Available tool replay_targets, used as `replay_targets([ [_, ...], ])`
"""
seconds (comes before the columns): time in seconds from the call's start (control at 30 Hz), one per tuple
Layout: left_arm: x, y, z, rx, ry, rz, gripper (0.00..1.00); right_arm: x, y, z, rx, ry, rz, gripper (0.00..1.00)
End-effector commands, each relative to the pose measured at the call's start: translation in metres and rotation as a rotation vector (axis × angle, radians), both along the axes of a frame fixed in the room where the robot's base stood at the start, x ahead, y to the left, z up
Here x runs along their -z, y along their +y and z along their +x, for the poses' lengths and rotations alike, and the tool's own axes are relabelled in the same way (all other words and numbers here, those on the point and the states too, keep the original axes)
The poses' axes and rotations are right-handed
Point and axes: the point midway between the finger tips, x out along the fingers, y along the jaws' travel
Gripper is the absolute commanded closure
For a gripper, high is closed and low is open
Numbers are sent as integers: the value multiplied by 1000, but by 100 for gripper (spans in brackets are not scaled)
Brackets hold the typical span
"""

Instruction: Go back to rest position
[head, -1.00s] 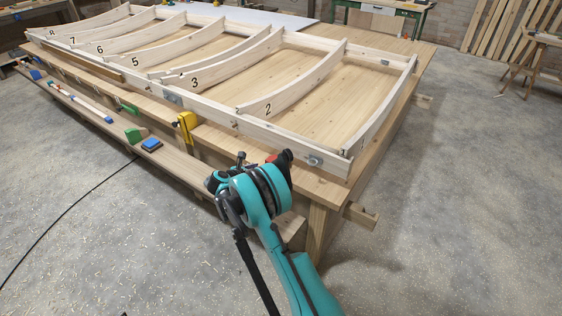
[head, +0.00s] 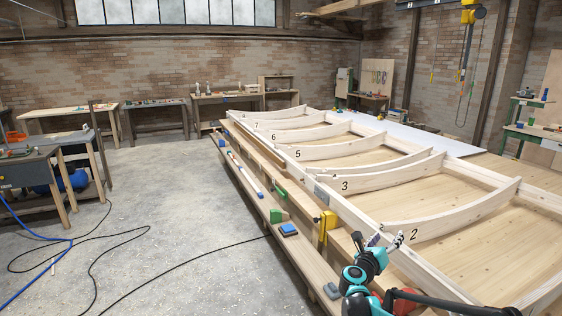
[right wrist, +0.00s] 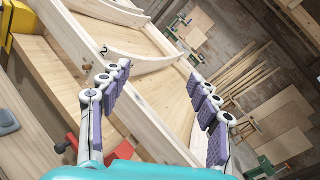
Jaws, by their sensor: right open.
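My right gripper (head: 386,240) is in the lower right of the head view, over the near edge of the workbench beside the rib numbered 2 (head: 465,217). In the right wrist view my right gripper (right wrist: 157,80) has its two padded fingers spread wide with nothing between them. The wooden frame (right wrist: 85,55) with its curved ribs lies behind the fingers. Whether the gripper touches the frame cannot be told. My left gripper is in neither view.
A yellow clamp (head: 326,227) stands on the bench edge near my right arm. A blue block (head: 288,230) and a green block (head: 277,215) lie on the lower shelf (head: 262,205). The concrete floor on the left is open, with cables across it.

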Motion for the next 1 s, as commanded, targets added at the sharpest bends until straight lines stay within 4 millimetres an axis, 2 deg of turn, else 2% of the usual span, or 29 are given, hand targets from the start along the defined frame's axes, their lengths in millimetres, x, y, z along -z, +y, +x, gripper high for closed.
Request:
replay_targets([
  [0.03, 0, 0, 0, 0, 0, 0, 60, -36, 19, -6, -91, 37, -130, 38],
  [0.1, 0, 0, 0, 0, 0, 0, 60, -74, 50, -14, -219, 98, -329, 38],
  [0.13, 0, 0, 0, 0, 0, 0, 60, -87, 64, -20, -272, 127, -415, 38],
  [0.23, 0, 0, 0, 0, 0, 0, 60, -115, 111, -45, -442, 233, -706, 38],
  [0.33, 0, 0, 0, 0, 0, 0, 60, -120, 156, -81, -606, 353, -999, 38],
  [0.4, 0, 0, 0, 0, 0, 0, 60, -110, 182, -112, -718, 444, -1203, 38],
  [0.47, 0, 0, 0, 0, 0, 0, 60, -94, 200, -143, -815, 528, -1374, 38],
  [0.57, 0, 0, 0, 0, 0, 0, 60, -55, 217, -200, -977, 679, -1649, 38],
  [0.6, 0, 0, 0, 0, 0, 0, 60, -37, 220, -225, -1043, 744, -1755, 38],
  [0.7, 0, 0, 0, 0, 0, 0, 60, 10, 215, -286, -1205, 904, -1986, 38],
  [0.8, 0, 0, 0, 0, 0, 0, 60, 47, 201, -336, -1341, 1041, -2149, 38],
  [0.9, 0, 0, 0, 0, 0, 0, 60, 72, 187, -372, -1444, 1142, -2250, 38],
  [1.0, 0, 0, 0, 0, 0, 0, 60, 85, 177, -392, -1507, 1204, -2302, 38],
])
